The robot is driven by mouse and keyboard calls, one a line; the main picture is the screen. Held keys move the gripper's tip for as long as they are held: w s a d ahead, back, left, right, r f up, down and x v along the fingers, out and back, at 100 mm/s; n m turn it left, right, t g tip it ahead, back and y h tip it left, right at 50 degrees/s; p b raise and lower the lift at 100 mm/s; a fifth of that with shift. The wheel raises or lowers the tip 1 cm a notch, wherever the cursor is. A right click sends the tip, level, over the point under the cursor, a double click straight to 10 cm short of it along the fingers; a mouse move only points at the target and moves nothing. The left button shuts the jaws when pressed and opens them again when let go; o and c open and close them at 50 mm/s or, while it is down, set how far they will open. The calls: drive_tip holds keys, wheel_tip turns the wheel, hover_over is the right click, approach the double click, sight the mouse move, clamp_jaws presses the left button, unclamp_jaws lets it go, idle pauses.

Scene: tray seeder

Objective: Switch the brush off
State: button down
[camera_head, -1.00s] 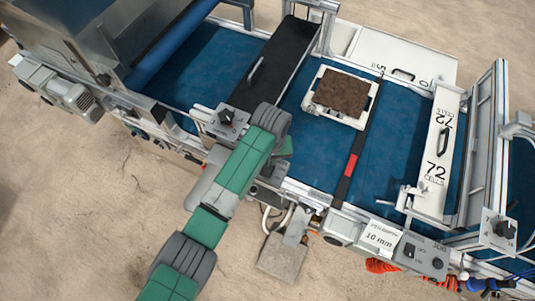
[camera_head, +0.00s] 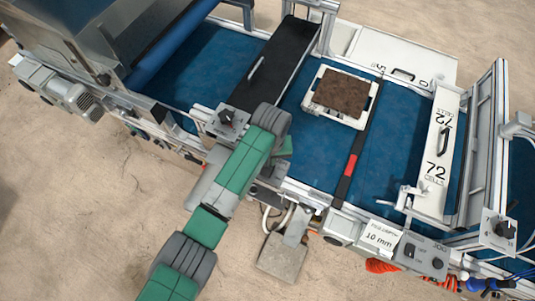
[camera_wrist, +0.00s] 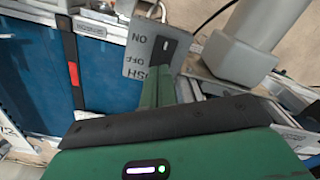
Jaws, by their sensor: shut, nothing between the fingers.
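The brush switch panel (camera_wrist: 138,62) is a grey plate in the upper middle of the wrist view. Its lettering is upside down and reads ON and OFF, with part of the brush label cut off by my fingers. A black switch (camera_wrist: 165,45) sits on its right part, with a small light mark on it. My gripper (camera_wrist: 160,72) is shut and empty, its green fingers just below the switch in the picture. I cannot tell whether the fingertips touch it or which way the switch is set. In the head view my arm hides the panel.
A soil-filled white tray (camera_head: 308,105) lies on the blue belt (camera_head: 310,160). A black brush cover (camera_head: 280,60) spans the belt. A knob box (camera_head: 228,118) stands close to my wrist.

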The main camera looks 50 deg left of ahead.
drive_tip(key=shift+f+b, duration=0.55)
drive_tip(key=shift+f, duration=0.5)
idle(0.4)
wheel_tip(320, 180, up, 7)
drive_tip(key=p, duration=0.7)
drive_tip(key=shift+r+p, duration=0.1)
drive_tip(key=shift+p, duration=0.25)
